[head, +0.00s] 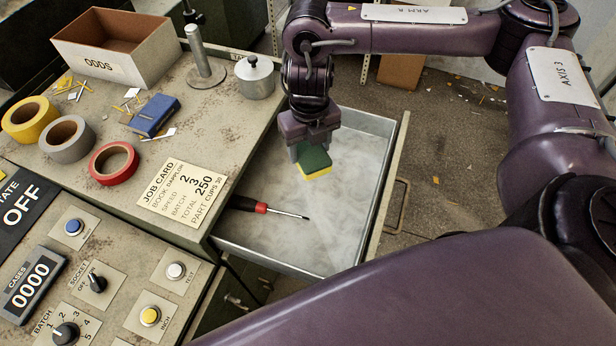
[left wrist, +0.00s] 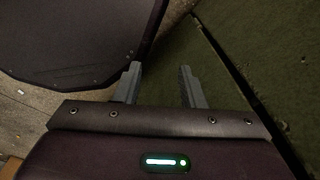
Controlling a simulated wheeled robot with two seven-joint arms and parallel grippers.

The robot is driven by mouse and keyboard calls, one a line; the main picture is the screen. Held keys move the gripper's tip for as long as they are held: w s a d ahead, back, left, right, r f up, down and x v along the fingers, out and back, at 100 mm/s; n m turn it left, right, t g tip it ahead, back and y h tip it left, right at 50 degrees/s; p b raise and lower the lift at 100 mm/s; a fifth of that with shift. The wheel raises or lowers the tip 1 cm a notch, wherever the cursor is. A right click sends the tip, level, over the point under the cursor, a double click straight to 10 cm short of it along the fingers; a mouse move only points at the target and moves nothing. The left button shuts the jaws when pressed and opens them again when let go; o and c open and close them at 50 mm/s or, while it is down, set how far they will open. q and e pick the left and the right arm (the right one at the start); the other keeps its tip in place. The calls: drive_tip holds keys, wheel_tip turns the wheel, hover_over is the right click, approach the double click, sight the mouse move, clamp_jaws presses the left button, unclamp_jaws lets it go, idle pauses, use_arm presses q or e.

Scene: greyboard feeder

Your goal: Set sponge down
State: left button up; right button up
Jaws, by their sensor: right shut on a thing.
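The sponge (head: 314,161), dark green on top with a yellow layer below, is in the head view over the open drawer (head: 345,215). My right gripper (head: 312,147) points down and is shut on the sponge. The sponge appears above the drawer floor, but I cannot tell how far. The fingers are partly hidden by the gripper body. My left gripper (left wrist: 160,85) shows only in the left wrist view, its two fingers apart with nothing between them.
A screwdriver (head: 268,208) with a red and black handle lies in the drawer, left of the sponge. The bench top holds tape rolls (head: 114,163), a job card (head: 183,193), a blue block (head: 154,115), a lidded metal pot (head: 255,78) and an ODDS box (head: 118,62). The drawer's right side is clear.

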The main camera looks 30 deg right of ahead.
wheel_tip(320, 180, down, 7)
drive_tip(key=shift+f+b, duration=0.2)
drive_tip(key=shift+b, duration=0.65)
wheel_tip(320, 180, down, 3)
drive_tip(key=shift+s+f+b, duration=0.1)
drive_tip(key=shift+f+b, duration=0.1)
drive_tip(key=shift+b, duration=0.4)
drive_tip(key=shift+f, duration=0.2)
drive_tip(key=shift+f, duration=0.1)
drive_tip(key=o, duration=0.9)
